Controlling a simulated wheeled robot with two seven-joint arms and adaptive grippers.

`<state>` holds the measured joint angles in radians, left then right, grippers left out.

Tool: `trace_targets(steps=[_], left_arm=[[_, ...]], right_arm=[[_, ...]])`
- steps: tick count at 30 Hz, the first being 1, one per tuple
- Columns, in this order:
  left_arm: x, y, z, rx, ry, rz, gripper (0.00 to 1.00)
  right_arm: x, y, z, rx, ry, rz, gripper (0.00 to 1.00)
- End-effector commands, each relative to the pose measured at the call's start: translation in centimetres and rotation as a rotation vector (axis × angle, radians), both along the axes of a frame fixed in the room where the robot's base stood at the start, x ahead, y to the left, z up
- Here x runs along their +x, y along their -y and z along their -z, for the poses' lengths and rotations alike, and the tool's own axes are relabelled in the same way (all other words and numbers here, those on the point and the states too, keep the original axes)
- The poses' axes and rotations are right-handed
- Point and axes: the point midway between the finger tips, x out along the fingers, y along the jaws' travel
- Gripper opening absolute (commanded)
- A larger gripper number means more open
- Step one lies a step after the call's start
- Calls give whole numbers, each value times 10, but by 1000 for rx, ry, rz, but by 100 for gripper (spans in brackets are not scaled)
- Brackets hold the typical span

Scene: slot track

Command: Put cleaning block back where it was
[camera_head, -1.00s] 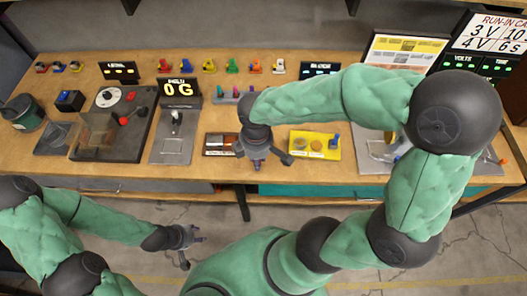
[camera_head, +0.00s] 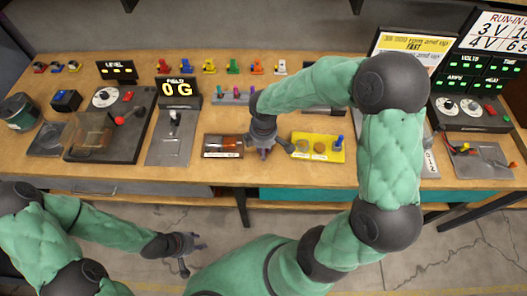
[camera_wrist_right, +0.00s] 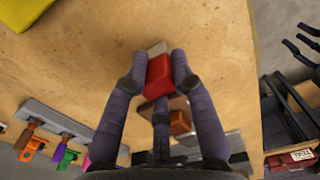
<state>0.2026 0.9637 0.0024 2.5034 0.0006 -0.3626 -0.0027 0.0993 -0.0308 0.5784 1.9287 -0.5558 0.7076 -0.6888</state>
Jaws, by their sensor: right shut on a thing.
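My right gripper (camera_wrist_right: 158,72) is shut on a red block with a pale grey end (camera_wrist_right: 159,70), held between its fingers in the right wrist view. In the head view my right gripper (camera_head: 263,150) is over the table, between a small dark tray (camera_head: 222,154) and a yellow tray (camera_head: 335,156); the block is hidden there. The dark tray holds a brown-orange piece (camera_head: 228,142) and has a white label at its front. My left gripper (camera_head: 184,250) is empty, fingers apart, in front of the table at lower left.
The yellow tray holds round discs and a blue piece. A grey slotted stand (camera_head: 172,135) with the "0 G" display (camera_head: 178,88) is left of the dark tray. Meter boxes stand at right.

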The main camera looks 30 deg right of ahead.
Motion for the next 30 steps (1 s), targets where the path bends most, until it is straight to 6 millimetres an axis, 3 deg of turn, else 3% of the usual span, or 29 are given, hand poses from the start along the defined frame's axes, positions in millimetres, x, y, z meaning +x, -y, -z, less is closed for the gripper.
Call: trace_targets(steps=[13,14,15,16,26,30], left_arm=[[0,0,4,0,0,0,40],[0,0,4,0,0,0,40],[0,0,4,0,0,0,40],[0,0,3,0,0,0,40],[0,0,3,0,0,0,40],[0,0,-2,0,0,0,40]], right_arm=[[0,0,9,0,2,0,0],[0,0,8,0,2,0,34],[0,0,8,0,2,0,46],[0,0,8,0,2,0,49],[0,0,7,0,2,0,49],[1,0,-4,0,4,1,49]])
